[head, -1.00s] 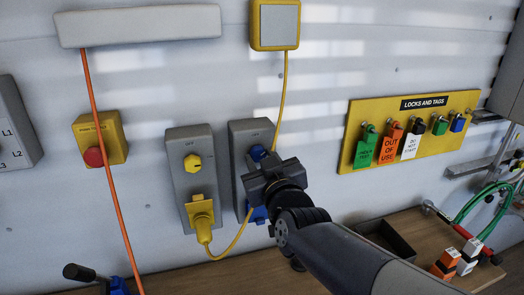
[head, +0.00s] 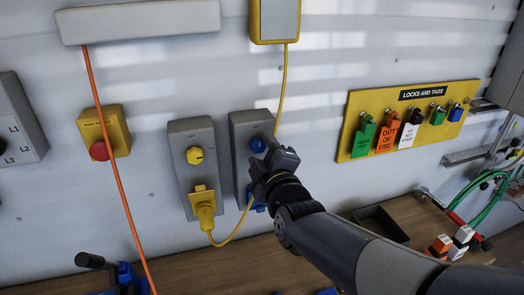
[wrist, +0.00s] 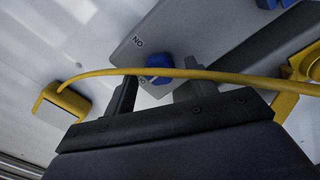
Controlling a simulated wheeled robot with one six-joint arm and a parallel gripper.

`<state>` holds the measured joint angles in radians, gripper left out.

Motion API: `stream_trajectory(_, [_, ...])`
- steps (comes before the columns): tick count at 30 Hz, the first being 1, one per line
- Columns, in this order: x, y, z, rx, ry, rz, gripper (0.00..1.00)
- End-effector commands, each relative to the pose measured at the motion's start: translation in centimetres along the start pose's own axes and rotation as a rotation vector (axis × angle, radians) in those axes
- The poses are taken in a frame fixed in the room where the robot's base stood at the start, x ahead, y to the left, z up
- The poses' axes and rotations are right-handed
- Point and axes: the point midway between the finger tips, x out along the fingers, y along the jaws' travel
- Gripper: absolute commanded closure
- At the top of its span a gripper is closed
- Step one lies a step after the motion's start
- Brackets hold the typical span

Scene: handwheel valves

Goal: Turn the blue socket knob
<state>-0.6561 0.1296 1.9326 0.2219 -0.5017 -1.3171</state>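The blue socket knob (head: 258,144) is on the upper part of the right grey socket box (head: 240,128), partly beside my gripper in the head view. My gripper (head: 268,152) is close to it at its lower right. In the wrist view the knob (wrist: 160,65) shows beyond the gap between my two fingers (wrist: 155,90), which are apart with nothing between them. Touch with the knob cannot be told. The blue socket (head: 258,205) below is partly hidden by my gripper.
A yellow cable (head: 283,85) hangs from a yellow box (head: 274,20) to the yellow plug (head: 205,212); it crosses the wrist view in front of the knob. The left socket box has a yellow knob (head: 194,155). A lock board (head: 365,110) hangs right. An open tray (head: 382,222) sits below.

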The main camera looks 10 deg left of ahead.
Motion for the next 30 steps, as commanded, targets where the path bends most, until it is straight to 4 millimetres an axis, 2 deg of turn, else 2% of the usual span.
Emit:
stream_trajectory(8, [-0.3,0.0,0.0,0.002,0.0,0.001,0.46])
stream_trajectory(24, [-5.4,0.1,-0.1,0.003,0.001,0.001,0.46])
stream_trajectory(30, [-6.0,0.0,0.0,0.002,0.0,0.0,0.46])
